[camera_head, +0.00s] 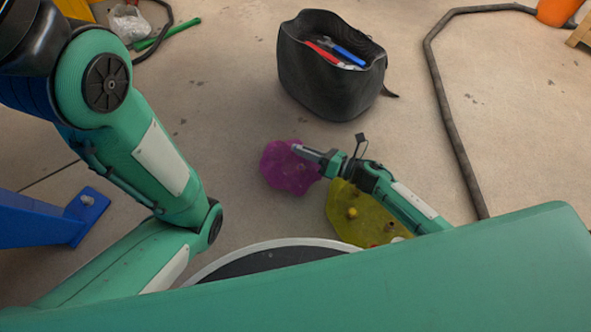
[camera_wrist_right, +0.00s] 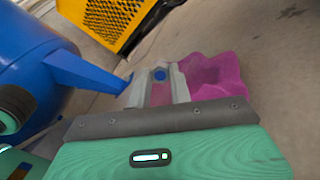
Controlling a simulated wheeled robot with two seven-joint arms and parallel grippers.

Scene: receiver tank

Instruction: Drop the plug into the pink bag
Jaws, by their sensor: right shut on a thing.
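The pink bag (camera_head: 284,172) lies on the concrete floor, a crumpled magenta shape with a wavy edge. My right gripper (camera_head: 299,150) reaches in from the right, its fingertips over the bag's upper right part in the head view. In the right wrist view the gripper (camera_wrist_right: 158,76) is shut on a small blue piece, which I take to be the plug (camera_wrist_right: 160,74). The pink bag (camera_wrist_right: 215,78) shows beside and between the fingers there. I cannot tell the height of the plug above the bag. My left gripper is not in view.
A yellow mat or bag (camera_head: 345,229) with several small pieces lies under my right forearm. A black tool bag (camera_head: 318,88) stands behind. A dark hose (camera_head: 437,90) runs at right. A blue support foot (camera_head: 90,207) is at left. The right wrist view shows a yellow crate (camera_wrist_right: 117,20).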

